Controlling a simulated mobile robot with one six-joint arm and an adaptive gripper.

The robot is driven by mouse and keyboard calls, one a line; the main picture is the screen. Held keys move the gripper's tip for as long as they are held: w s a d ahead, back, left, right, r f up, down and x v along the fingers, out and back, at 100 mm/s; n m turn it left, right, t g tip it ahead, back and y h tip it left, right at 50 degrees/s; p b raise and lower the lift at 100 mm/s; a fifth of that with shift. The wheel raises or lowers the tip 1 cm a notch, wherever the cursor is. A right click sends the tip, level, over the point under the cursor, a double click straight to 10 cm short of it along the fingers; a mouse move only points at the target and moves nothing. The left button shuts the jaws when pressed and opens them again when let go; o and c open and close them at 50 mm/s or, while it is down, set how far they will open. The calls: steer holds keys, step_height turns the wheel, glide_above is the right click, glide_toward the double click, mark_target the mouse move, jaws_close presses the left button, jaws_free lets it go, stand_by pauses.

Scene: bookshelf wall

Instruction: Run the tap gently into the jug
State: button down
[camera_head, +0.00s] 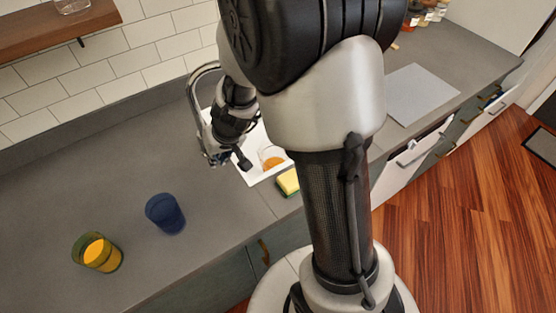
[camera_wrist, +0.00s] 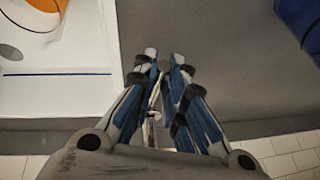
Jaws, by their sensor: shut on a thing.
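The silver tap (camera_head: 203,72) arches over the left end of the white sink (camera_head: 250,180); my wrist hides part of it. My gripper (camera_head: 215,158) is low beside the tap. In the wrist view my gripper (camera_wrist: 163,62) is shut on a thin metal piece (camera_wrist: 154,100), seemingly the tap's lever, mostly hidden between the fingers. A clear round vessel with orange in it (camera_head: 272,162), probably the jug, is in the sink. Its orange part (camera_wrist: 38,12) and curved clear edge show at the upper left of the wrist view. I cannot make out any water stream.
A yellow sponge (camera_head: 288,182) lies at the sink's front edge. A blue cup (camera_head: 165,214) and a green-tinted glass with orange contents (camera_head: 98,253) stand on the grey counter (camera_head: 60,190) to the left. A tiled wall is behind, with a wooden shelf (camera_head: 50,30) above.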

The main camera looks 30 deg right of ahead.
steer(key=shift+w+a+m+h+p, duration=0.1)
steer(key=shift+a+m+h+p, duration=0.25)
steer(key=shift+a+m, duration=0.15)
steer(key=shift+a+r+m+p, duration=0.1)
steer(key=shift+a+m+p, duration=0.4)
steer(key=shift+p, duration=0.2)
steer(key=shift+w+a+m+h+p, duration=0.1)
steer(key=shift+a+m+h+p, duration=0.1)
steer(key=shift+m+h+p, duration=0.1)
stand_by(6.5)
